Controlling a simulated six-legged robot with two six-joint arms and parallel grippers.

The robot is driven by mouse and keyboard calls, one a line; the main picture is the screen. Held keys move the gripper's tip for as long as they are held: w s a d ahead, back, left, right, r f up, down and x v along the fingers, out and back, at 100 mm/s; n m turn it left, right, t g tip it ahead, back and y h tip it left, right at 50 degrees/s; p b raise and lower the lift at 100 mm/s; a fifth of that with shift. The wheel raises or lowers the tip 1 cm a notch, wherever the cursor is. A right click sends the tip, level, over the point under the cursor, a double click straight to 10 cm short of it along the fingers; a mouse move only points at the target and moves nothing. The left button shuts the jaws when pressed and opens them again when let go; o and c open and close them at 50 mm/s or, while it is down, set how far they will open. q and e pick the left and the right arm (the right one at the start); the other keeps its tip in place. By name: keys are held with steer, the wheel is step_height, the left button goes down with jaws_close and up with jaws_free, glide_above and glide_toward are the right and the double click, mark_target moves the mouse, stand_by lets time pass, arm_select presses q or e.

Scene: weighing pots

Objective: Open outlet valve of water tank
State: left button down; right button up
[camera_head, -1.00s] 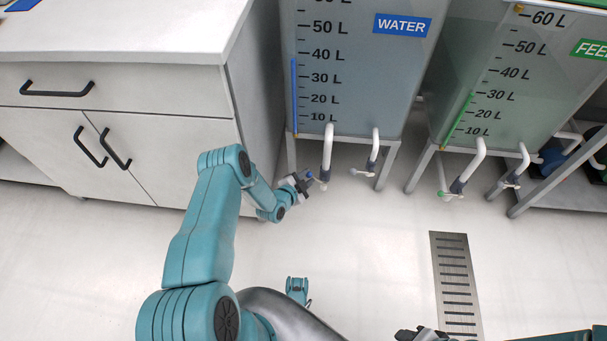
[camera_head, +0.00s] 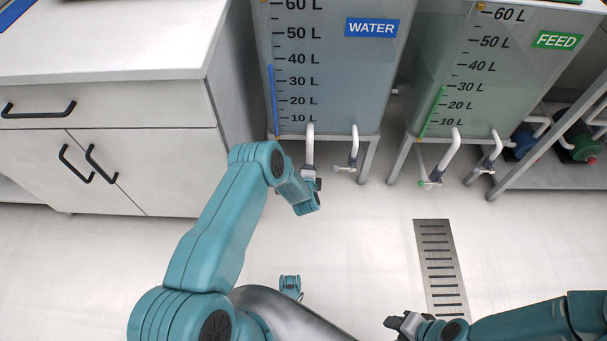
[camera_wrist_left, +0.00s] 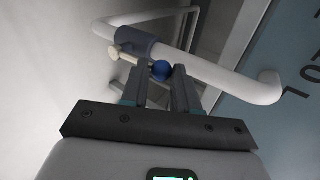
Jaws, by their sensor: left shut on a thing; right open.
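The water tank (camera_head: 330,85) with its blue WATER label stands at the top middle of the head view. Two white pipes come down from it, and the left pipe (camera_head: 310,145) ends just above my left gripper (camera_head: 314,184). In the left wrist view, the white pipe (camera_wrist_left: 225,78) carries a dark collar (camera_wrist_left: 137,43) with a pale handle (camera_wrist_left: 128,57). A blue ball knob (camera_wrist_left: 161,70) sits between the fingertips of my left gripper (camera_wrist_left: 162,74), which is shut on it. My right gripper (camera_head: 396,325) is open and empty, low over the floor.
The green-labelled feed tank (camera_head: 480,75) stands to the right with its own pipes. A white cabinet (camera_head: 130,135) with dark handles is on the left. A floor drain grate (camera_head: 437,265) lies on otherwise clear floor. Pumps (camera_head: 582,148) stand far right.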

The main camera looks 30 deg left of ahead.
arm_select(q)
steer(key=shift+w+d+r+m, duration=0.15)
steer(key=shift+w+r+m, duration=0.2)
steer(key=shift+w, duration=0.15)
steer(key=c, duration=1)
jaws_free()
steer(key=shift+o, duration=0.4)
steer(key=shift+f, duration=0.2)
steer(key=shift+s+f, duration=0.1)
steer(key=shift+s, duration=0.05)
steer(key=p+v, duration=0.6)
steer(key=v, duration=1)
steer(key=shift+d, duration=0.3)
